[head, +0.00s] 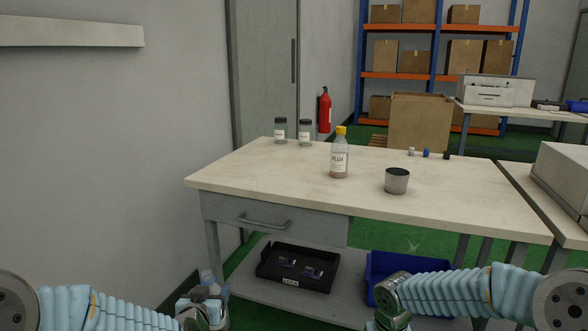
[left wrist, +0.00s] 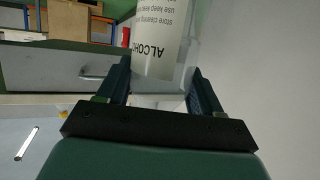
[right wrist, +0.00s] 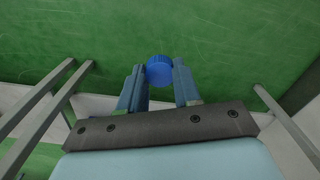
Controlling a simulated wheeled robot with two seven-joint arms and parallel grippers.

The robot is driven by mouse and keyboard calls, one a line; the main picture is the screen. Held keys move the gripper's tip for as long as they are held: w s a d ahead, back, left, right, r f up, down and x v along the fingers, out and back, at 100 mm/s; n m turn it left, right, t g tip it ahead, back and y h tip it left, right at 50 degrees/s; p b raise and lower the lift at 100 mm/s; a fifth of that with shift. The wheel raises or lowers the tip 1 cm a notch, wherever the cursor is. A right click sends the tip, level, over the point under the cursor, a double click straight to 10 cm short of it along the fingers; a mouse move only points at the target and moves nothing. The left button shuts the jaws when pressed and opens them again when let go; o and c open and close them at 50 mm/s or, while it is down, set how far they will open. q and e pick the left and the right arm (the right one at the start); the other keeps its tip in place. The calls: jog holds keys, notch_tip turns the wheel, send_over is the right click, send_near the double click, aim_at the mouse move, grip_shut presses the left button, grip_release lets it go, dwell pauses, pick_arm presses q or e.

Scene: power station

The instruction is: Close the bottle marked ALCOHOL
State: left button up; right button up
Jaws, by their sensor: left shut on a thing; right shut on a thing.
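The white-labelled bottle marked ALCOHOL (left wrist: 160,45) is between the fingers of my left gripper (left wrist: 160,85), which is shut on it. In the head view the bottle (head: 208,277) shows low at the left, held in front of the table, with part of it hidden by the gripper. My right gripper (right wrist: 160,80) is shut on a round blue cap (right wrist: 159,70), over the green floor. In the head view the right arm is at the bottom right, and its cap is not visible there. Bottle and cap are apart.
On the table (head: 280,178) stand a yellow-capped FLUX bottle (head: 339,160), a metal cup (head: 397,181), two dark-lidded jars (head: 305,135) and small caps, one blue (head: 426,153). Below are a black tray (head: 297,268) and a blue bin (head: 385,263). The table's front is clear.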

dwell(0.4)
pick_arm(q)
jog(key=s+d+f+m+g+h, duration=0.1)
jog(key=s+d+f+m+h, duration=0.3)
jog(key=d+f, duration=0.3)
jog(key=s+d+f+m+g+h, duration=0.2)
jog(key=s+d+f+m+h, duration=0.2)
jog(key=d+f, duration=0.3)
jog(key=shift+d+f+h, duration=0.15)
jog(key=shift+d+h, duration=0.35)
jog(key=shift+d, duration=0.4)
jog(key=shift+s, duration=0.1)
pick_arm(e)
jog(key=w+a+r+n, duration=0.1)
jog(key=a+r, duration=0.4)
jog(key=a, duration=0.7)
jog(key=w+a+r+n, duration=0.1)
jog(key=a+r+n, duration=0.3)
jog(key=a, duration=0.8)
notch_tip(320, 180, up, 2)
jog(key=shift+a+r+n, duration=0.2)
jog(key=shift+a+n, duration=0.1)
jog(key=shift+a, duration=0.05)
jog(key=shift+f, duration=2)
